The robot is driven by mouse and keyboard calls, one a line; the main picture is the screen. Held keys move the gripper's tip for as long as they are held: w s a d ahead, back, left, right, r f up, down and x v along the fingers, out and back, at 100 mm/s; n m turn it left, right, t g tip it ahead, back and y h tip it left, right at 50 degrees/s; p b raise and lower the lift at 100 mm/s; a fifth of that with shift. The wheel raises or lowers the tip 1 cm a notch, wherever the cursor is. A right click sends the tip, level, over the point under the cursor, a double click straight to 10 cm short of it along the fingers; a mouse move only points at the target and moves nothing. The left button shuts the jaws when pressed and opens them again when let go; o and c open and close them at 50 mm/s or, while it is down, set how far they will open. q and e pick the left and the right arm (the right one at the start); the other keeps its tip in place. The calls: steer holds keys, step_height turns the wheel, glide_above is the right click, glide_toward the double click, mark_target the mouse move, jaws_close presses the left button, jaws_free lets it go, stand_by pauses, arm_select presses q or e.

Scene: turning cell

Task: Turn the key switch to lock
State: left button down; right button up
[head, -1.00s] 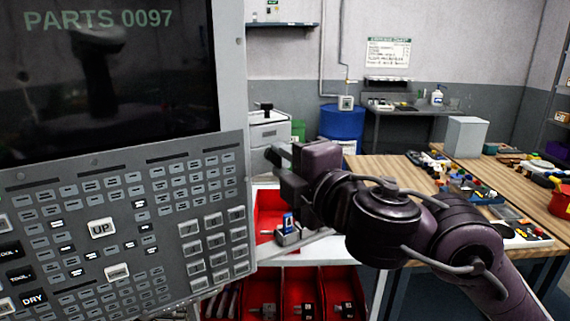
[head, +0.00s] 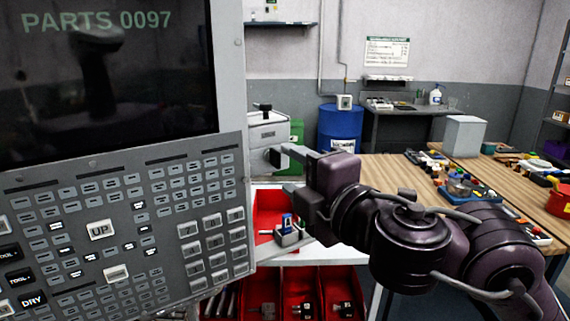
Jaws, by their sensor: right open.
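The machine's control panel (head: 120,235) fills the left side of the head view, with rows of grey keys below a dark screen (head: 110,90) that reads PARTS 0097. I cannot make out the key switch on the visible part of the panel. My right gripper (head: 287,169) is open, with its fingers pointing left toward the panel's right edge. It is apart from the panel, with nothing seen between its fingers. A small black piece shows at its upper fingertip, and I cannot tell what it is. My left gripper is out of view.
Red bins (head: 302,290) with tooling stand below my right gripper, and a small holder with blue-topped items (head: 287,230) sits above them. A wooden bench (head: 395,172) with tools is at the right. A blue drum (head: 340,130) and a grey cabinet (head: 267,131) stand behind.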

steer(key=v, duration=0.4)
steer(key=shift+s+d+p, duration=0.15)
steer(key=shift+p, duration=0.15)
